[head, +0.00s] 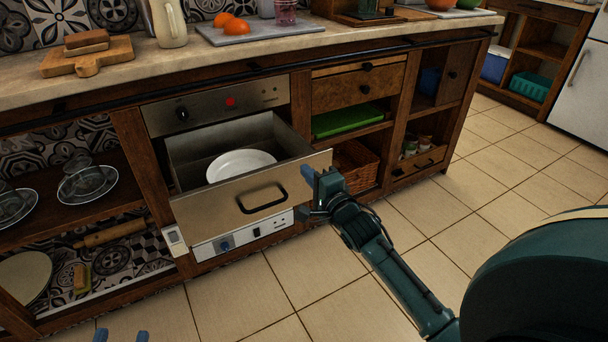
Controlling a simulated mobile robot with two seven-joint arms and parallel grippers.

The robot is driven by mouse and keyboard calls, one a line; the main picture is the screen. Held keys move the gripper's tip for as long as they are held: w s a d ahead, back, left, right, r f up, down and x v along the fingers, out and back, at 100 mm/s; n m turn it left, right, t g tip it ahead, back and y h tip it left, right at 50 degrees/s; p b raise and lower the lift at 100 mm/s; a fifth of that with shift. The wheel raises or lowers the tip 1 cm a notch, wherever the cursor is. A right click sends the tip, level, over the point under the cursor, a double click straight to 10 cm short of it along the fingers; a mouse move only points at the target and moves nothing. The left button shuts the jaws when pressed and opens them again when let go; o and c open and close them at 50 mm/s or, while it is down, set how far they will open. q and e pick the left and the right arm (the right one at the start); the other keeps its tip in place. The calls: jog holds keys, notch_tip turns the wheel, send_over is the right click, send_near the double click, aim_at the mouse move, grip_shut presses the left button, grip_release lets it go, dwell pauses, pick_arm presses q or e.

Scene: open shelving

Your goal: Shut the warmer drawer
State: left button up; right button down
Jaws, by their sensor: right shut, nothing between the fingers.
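The warmer drawer (215,212) is pulled out from under a steel control panel (218,103) with a knob and a red light. Its metal front has a dark handle (262,199), and a white plate (240,164) lies inside. My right gripper (309,174) is shut and empty, at the right end of the drawer front. I cannot tell whether it touches the front. My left gripper (121,336) shows only its two blue fingertips at the bottom edge, spread apart, low in front of the cabinet and away from the drawer.
The counter (130,68) above holds a cutting board (86,57), a jug (168,24) and oranges. A green tray (345,120) and a wicker basket (355,168) sit in the shelves right of the drawer. Glass dishes (87,183) stand at left. The tiled floor (300,285) in front is clear.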

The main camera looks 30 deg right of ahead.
pick_arm(q)
jog(key=shift+w+d+b, duration=0.1)
jog(key=shift+b, duration=0.2)
pick_arm(e)
jog(key=shift+w, duration=1.25)
